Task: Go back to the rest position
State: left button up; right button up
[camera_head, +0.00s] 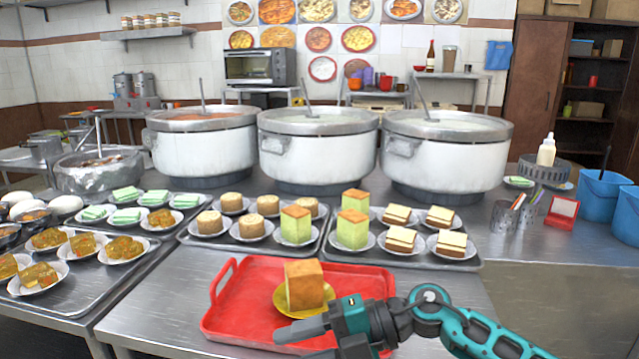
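My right gripper (297,345) comes in from the lower right, over the front of the red tray (225,315). Its two fingers point left with a gap between them and nothing in it; the lower finger is partly cut off by the frame edge. A brown-topped sponge cake (304,285) sits on a yellow plate (283,303) in the tray, just behind the gripper, which appears apart from the cake. The gripper hides part of the plate and the tray's front right. My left gripper is not in view.
Three large white stockpots (318,150) stand at the back of the counter. Metal trays of plated cakes and pastries (440,262) lie in front of them. Blue bins (600,195), a red box (562,211) and a bottle (546,150) are at the right. Bare counter (160,310) lies left of the red tray.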

jog(key=d+f+m+t+h, duration=0.3)
jog(key=d+f+m+t, duration=0.15)
jog(key=m+t, duration=0.6)
jog(key=d+f+m+t+h, duration=0.25)
jog(key=d+m+t, duration=0.35)
jog(key=m, duration=0.7)
jog(key=s+d+f+m+g+h, duration=0.2)
jog(key=s+d+f+m+h, duration=0.1)
jog(key=s+f, duration=0.4)
jog(key=s+d+f+m+g+h, duration=0.2)
jog(key=s+d+f+m+h, duration=0.2)
jog(key=s+d+f, duration=0.3)
jog(key=shift+f+m+p, duration=0.45)
jog(key=shift+f+m, duration=0.1)
jog(key=shift+f, duration=0.3)
